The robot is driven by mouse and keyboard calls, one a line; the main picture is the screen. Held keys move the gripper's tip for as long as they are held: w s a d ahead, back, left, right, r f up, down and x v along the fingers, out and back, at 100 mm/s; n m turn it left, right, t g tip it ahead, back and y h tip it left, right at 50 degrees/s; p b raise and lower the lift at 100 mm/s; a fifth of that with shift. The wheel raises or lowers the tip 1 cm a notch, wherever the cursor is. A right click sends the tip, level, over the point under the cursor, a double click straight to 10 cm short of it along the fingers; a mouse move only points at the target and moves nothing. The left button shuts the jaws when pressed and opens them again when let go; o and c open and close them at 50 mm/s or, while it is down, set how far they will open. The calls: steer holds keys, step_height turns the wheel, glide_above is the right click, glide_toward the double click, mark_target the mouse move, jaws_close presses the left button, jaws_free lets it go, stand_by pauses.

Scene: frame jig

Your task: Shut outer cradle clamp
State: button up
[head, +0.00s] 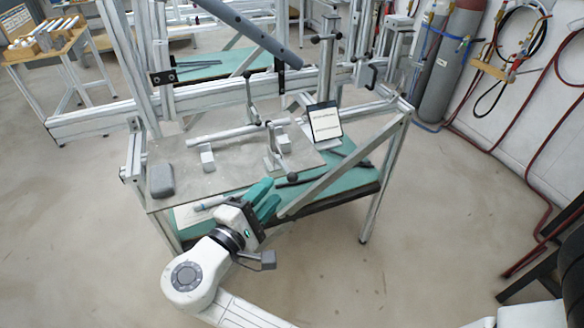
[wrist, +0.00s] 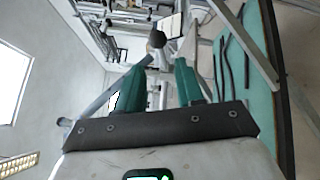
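A light metal tube (head: 225,133) lies across small cradle blocks on the grey plate (head: 185,160). At its right end stands a clamp (head: 272,145) whose lever reaches toward the near edge and ends in a dark ball knob (head: 292,177). In the wrist view the knob (wrist: 157,39) shows just beyond the fingertips, about midway between them. My gripper (head: 267,196) has teal fingers and is at the table's near edge, below and left of the knob. In the wrist view its fingers (wrist: 163,62) are apart with nothing held.
A small tilted sign (head: 325,123) stands right of the clamp. A grey block (head: 161,180) sits at the plate's left corner. A diagonal frame bar (head: 345,175) runs close to the right of my gripper. Dark rods (wrist: 226,68) lie on the teal lower shelf. Floor in front is clear.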

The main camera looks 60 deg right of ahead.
mark_target(286, 169)
steer(key=d+p, duration=0.1)
steer(key=d, duration=0.9)
steer(key=shift+w+d+p, duration=0.15)
steer(key=shift+w+p, duration=0.15)
steer(key=shift+p, duration=0.05)
jaws_close()
